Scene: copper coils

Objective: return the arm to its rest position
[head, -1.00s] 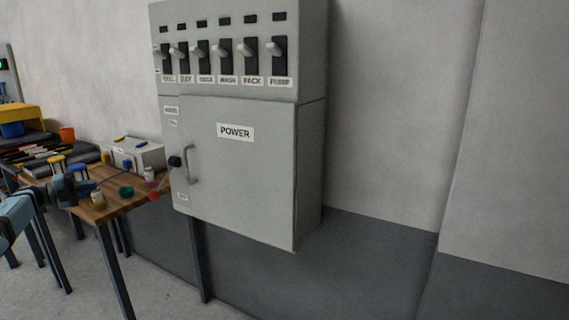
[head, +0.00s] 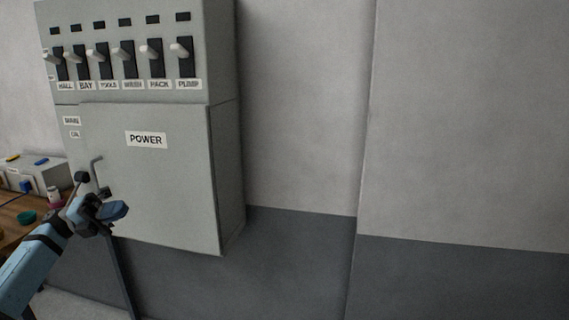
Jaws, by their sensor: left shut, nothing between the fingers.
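My left gripper (head: 115,211) is at the end of the blue arm coming in from the lower left. It is shut and empty, in front of the lower left part of the grey power cabinet (head: 170,185). It overlaps the area just below the cabinet's door handle (head: 96,170) in the picture; I cannot tell whether it touches the cabinet. The cabinet door is closed. My right gripper is not in view.
A row of labelled switches (head: 128,58) runs along the cabinet's top. A wooden table (head: 12,212) with a grey box (head: 40,175), a green lid (head: 27,217) and a small bottle (head: 54,196) stands at left. The wall at right is bare.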

